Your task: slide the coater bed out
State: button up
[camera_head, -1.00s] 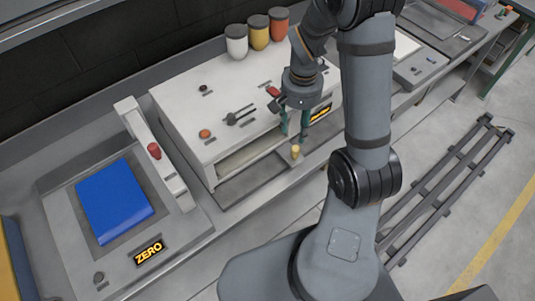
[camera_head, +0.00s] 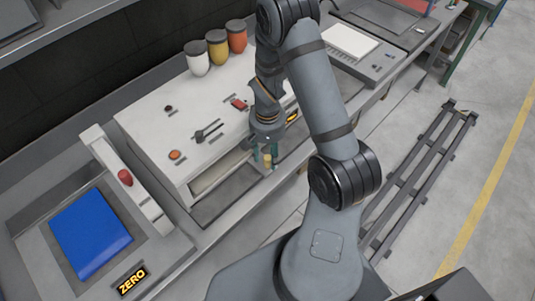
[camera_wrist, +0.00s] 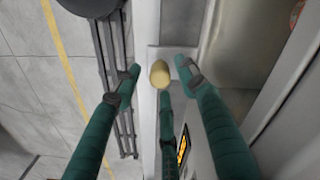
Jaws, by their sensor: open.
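The coater is a white box (camera_head: 160,125) with a long opening low in its front. The grey coater bed (camera_head: 222,198) lies low in front of this opening. A pale yellow knob (camera_head: 267,160) stands upright at the bed's right end. My gripper (camera_head: 265,156) points down at the knob with its green fingers on either side. In the wrist view the knob (camera_wrist: 160,74) sits between the spread tips of my gripper (camera_wrist: 160,75), with gaps to the side fingers. The third finger comes close below it; contact cannot be told. The gripper is open.
A unit with a blue pad (camera_head: 90,233) and a "ZERO" display stands at left. A flat panel device (camera_head: 350,45) is at right. A dark rack (camera_head: 415,185) lies on the clear floor.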

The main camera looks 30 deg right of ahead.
jog(key=shift+c, duration=1)
jog(key=c, duration=0.8)
grip_shut()
